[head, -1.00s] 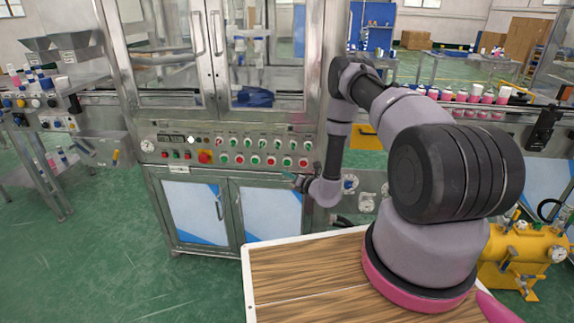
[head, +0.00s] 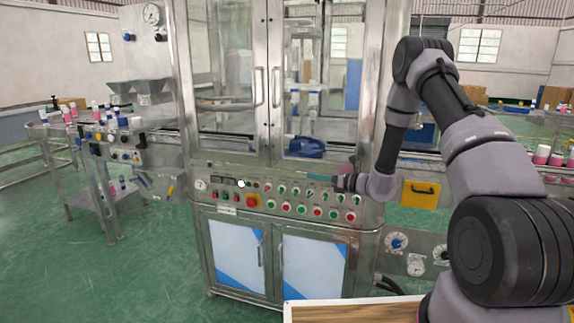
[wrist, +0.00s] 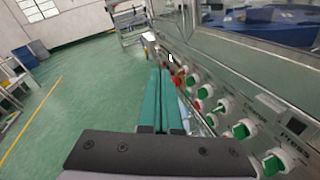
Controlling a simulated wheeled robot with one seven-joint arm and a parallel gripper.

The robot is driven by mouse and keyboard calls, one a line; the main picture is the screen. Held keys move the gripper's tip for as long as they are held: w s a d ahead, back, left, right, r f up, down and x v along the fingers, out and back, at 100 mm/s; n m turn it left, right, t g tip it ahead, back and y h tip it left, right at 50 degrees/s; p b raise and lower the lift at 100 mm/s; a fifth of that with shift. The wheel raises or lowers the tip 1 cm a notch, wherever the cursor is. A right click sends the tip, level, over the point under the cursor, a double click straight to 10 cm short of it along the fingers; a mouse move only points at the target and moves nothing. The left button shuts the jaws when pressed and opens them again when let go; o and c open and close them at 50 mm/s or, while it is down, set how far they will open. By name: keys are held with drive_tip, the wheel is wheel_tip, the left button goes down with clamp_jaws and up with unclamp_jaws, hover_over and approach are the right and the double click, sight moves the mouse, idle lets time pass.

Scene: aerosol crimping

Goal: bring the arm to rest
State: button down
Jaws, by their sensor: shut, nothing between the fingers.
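My arm reaches from the lower right of the head view, bends at the top, and comes down to the control panel (head: 230,196). My gripper (head: 310,176) has teal fingers pointing left along the front of the panel, near its upper row of knobs. In the wrist view my gripper (wrist: 160,76) shows both teal fingers pressed together with nothing between them. The panel's green and red knobs (wrist: 240,130) lie just right of the fingers. I cannot tell whether the fingers touch the panel.
The steel machine with glass doors (head: 270,90) stands directly ahead of my arm. A bench with bottles and valves (head: 110,150) is at left. A yellow box (head: 420,195) is right of the machine. Open green floor (wrist: 85,75) lies left of the fingers in the wrist view.

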drive_tip(key=s+a+r+n+g+h, duration=0.2)
drive_tip(key=s+r+n+g, duration=0.6)
drive_tip(key=s+r+n, duration=0.95)
drive_tip(key=s+d+r+n+t+h, duration=0.2)
drive_tip(key=s+d+r+h, duration=0.3)
drive_tip(key=s, duration=0.5)
drive_tip(key=s+d+r+n+t+h, duration=0.3)
drive_tip(key=s+d+r+n+h, duration=0.1)
drive_tip(key=s+d+r, duration=0.5)
drive_tip(key=shift+s+d+t+h, duration=0.3)
drive_tip(key=shift+s+d+h, duration=0.15)
drive_tip(key=shift+d+h, duration=0.2)
drive_tip(key=shift+n, duration=0.25)
